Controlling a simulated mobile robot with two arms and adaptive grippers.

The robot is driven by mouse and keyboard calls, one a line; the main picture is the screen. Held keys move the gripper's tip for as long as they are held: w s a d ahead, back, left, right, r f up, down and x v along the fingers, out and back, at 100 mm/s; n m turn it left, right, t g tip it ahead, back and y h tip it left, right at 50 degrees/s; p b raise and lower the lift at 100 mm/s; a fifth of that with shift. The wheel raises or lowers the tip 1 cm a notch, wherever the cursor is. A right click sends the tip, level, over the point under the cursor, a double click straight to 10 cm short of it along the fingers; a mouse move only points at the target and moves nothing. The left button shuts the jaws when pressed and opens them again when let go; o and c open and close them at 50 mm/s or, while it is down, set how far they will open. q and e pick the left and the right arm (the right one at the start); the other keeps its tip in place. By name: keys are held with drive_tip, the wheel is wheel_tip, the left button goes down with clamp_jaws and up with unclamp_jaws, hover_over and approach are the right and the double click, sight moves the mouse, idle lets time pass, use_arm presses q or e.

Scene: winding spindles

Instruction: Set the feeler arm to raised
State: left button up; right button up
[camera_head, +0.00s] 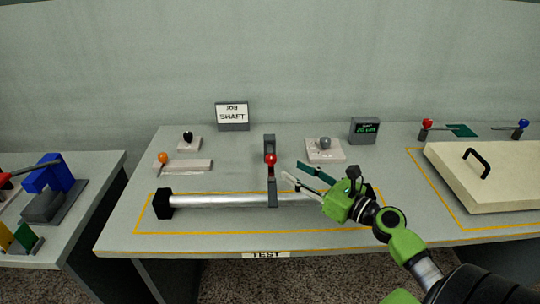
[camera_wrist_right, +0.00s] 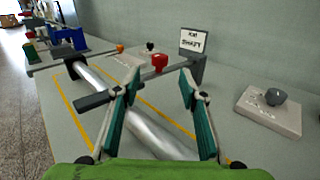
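The feeler arm (camera_head: 272,193) is a dark bar with a red knob (camera_head: 271,160). It runs forward from a grey post (camera_head: 269,143) and lies across the silver shaft (camera_head: 222,201), looking roughly level; I cannot tell whether it touches the shaft. In the right wrist view the feeler arm (camera_wrist_right: 95,100) and its red knob (camera_wrist_right: 159,62) show ahead of the fingers. My right gripper (camera_head: 292,171) is open and empty, just right of the knob. Its spread green fingers (camera_wrist_right: 160,78) frame the knob in the wrist view, apart from it. My left gripper is not in view.
A grey knob on a plate (camera_head: 325,153) and a green-lit display (camera_head: 364,130) stand behind my right gripper. An orange-knobbed slider (camera_head: 183,165) and a black knob (camera_head: 188,139) are at left. A cream lid (camera_head: 490,176) lies at right.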

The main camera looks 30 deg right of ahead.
sight(275, 160)
drive_tip(key=x, duration=0.4)
drive_tip(key=shift+w+r+p, duration=0.1)
drive_tip(key=shift+p, duration=0.2)
drive_tip(key=x, duration=0.4)
drive_tip(key=shift+w+a+p, duration=0.15)
drive_tip(key=shift+w+p, duration=0.2)
drive_tip(key=shift+w+a+f, duration=0.15)
drive_tip(key=shift+w+f, duration=0.05)
drive_tip(key=shift+w, duration=0.35)
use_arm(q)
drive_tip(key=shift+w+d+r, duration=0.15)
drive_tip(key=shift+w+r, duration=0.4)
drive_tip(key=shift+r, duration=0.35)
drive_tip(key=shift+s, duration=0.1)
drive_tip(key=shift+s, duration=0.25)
use_arm(e)
clamp_jaws()
